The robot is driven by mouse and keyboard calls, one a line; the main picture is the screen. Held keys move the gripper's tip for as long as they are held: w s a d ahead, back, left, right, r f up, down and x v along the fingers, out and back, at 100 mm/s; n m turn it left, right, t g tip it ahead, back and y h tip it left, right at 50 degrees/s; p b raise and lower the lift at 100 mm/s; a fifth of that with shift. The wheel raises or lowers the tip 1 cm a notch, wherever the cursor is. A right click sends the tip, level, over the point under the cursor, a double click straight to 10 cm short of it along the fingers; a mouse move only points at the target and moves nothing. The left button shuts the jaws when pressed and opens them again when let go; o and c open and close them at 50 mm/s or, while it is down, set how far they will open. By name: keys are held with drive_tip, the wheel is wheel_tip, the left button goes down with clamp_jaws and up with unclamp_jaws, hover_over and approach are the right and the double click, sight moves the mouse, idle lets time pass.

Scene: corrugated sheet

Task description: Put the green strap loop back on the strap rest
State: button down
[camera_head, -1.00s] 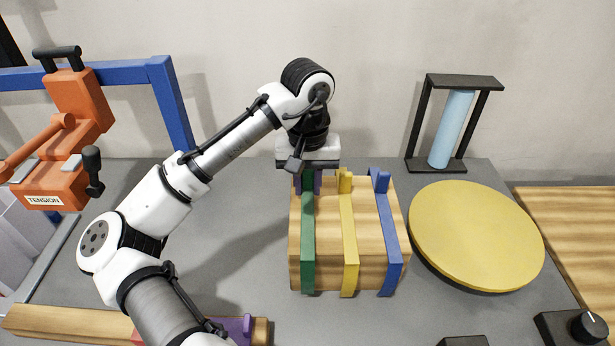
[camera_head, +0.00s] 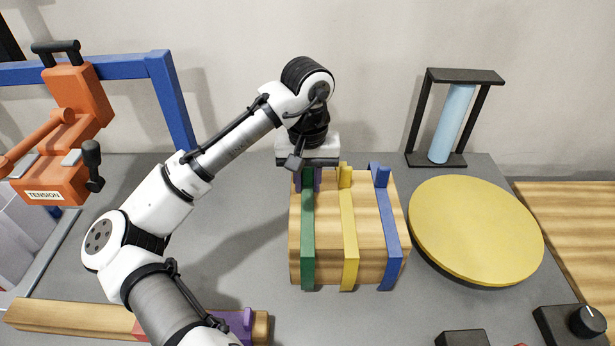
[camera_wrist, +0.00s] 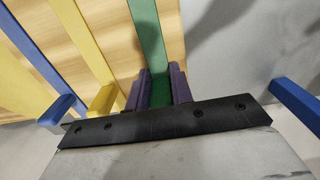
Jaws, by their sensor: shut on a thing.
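The green strap loop (camera_head: 308,240) runs over the top and down the front of a wooden block (camera_head: 328,235), at its left side. It also shows in the wrist view (camera_wrist: 147,38). My gripper (camera_head: 307,181) is above the block's back left, its purple fingers shut on the raised end of the green strap. In the wrist view the fingers (camera_wrist: 158,88) sit on both sides of this end. The strap still lies along the block. The strap rest may be the wooden bar (camera_head: 70,317) at the lower left; I cannot tell for sure.
A yellow strap (camera_head: 349,235) and a blue strap (camera_head: 389,235) lie on the block, right of the green one. A yellow disc (camera_head: 476,230) stands further right. An orange tensioner (camera_head: 75,120) hangs left. A black frame with a blue cylinder (camera_head: 452,122) stands behind.

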idle(0.3)
drive_tip(key=c, duration=1.1)
unclamp_jaws()
drive_tip(key=shift+c, duration=0.2)
drive_tip(key=shift+o, duration=0.4)
drive_tip(key=o, duration=0.3)
drive_tip(key=shift+r+p, duration=3)
drive_tip(key=shift+p, duration=0.35)
